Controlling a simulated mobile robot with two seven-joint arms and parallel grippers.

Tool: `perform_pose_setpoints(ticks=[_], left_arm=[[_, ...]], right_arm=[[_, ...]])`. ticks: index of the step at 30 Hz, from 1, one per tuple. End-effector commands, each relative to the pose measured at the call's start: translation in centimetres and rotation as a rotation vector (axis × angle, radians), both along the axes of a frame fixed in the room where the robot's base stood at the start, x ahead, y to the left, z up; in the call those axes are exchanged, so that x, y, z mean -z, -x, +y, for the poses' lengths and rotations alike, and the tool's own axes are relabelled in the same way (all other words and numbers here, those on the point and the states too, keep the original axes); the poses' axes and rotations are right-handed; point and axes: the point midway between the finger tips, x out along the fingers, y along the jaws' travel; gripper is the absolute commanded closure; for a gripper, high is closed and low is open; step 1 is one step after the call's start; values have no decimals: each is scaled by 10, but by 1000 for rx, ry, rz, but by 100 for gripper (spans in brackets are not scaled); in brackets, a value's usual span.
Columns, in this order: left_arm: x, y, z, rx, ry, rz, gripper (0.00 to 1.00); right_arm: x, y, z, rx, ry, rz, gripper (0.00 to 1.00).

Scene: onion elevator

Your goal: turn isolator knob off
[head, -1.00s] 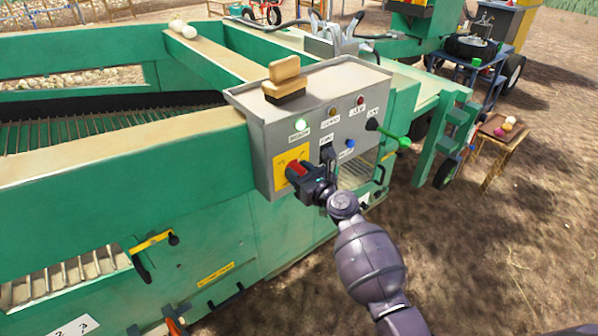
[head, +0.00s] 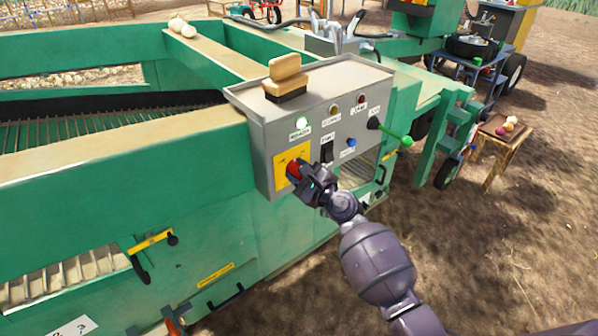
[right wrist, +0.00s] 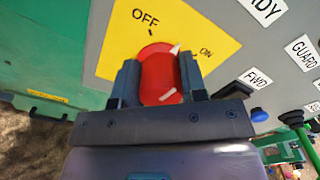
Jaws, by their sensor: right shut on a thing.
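The red isolator knob (head: 292,172) sits on a yellow plate (head: 283,160) at the lower left of the grey control box. My right gripper (head: 300,178) is at the knob, its body partly covering it in the head view. In the right wrist view, the fingers (right wrist: 159,82) are shut on either side of the red knob (right wrist: 158,72). The knob's white pointer mark lies between the OFF and ON labels on the yellow plate (right wrist: 110,50). My left gripper is not in view.
A wooden brush (head: 286,78) lies on top. Open ground is to the right.

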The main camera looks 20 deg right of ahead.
Motion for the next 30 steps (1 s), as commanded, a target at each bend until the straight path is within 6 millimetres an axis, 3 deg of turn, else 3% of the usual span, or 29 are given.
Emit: perform_pose_setpoints(ticks=[18,30], left_arm=[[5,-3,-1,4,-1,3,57],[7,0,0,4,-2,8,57]], right_arm=[[2,0,1,-2,540,-196,85],[2,1,2,-2,763,-278,85]])
